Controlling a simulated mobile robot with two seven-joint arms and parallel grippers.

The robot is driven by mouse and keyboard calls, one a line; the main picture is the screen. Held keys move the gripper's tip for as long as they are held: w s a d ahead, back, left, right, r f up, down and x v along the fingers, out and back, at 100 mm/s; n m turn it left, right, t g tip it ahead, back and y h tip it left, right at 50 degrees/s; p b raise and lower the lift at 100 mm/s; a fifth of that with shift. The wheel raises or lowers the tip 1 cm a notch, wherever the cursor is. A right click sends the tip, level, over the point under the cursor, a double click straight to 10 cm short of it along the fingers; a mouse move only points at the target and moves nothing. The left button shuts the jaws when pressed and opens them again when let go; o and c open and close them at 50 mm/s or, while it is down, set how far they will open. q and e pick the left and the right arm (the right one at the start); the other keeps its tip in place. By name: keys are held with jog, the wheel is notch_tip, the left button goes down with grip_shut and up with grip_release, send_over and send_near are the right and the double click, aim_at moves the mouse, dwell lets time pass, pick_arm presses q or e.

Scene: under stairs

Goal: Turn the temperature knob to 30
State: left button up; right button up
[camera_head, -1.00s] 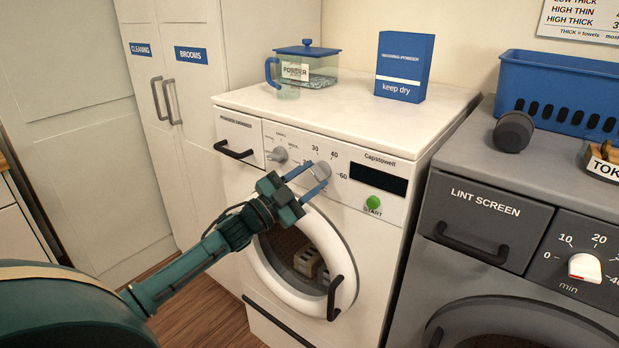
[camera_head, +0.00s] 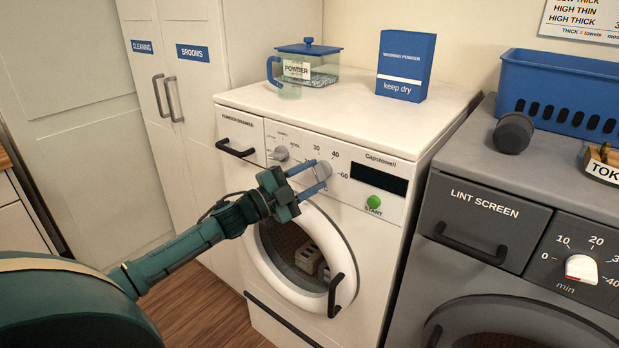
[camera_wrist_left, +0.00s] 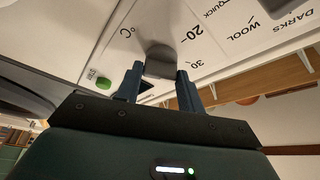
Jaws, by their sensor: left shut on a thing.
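The grey temperature knob (camera_head: 323,170) is on the washing machine's white front panel, between the program knob (camera_head: 280,154) and the dark display. Marks 30, 40 and 60 show around it in the head view. My left gripper (camera_head: 316,178) reaches it from the lower left, with its blue fingers on either side, shut on the knob. In the left wrist view the knob (camera_wrist_left: 160,60) sits between the fingertips, near the marks 20 and 30. The knob's pointer cannot be made out. My right gripper is in neither view.
The green START button (camera_head: 374,202) and display (camera_head: 379,178) are right of the knob. The round door (camera_head: 262,270) with its dark handle is below. A glass powder box (camera_head: 312,68) and blue washing powder carton (camera_head: 405,66) stand on top. A grey dryer (camera_head: 480,190) stands at right.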

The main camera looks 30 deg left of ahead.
pick_arm(q)
jog(key=o, duration=1)
jog(key=b+v, duration=0.1)
jog(key=v, duration=1.2)
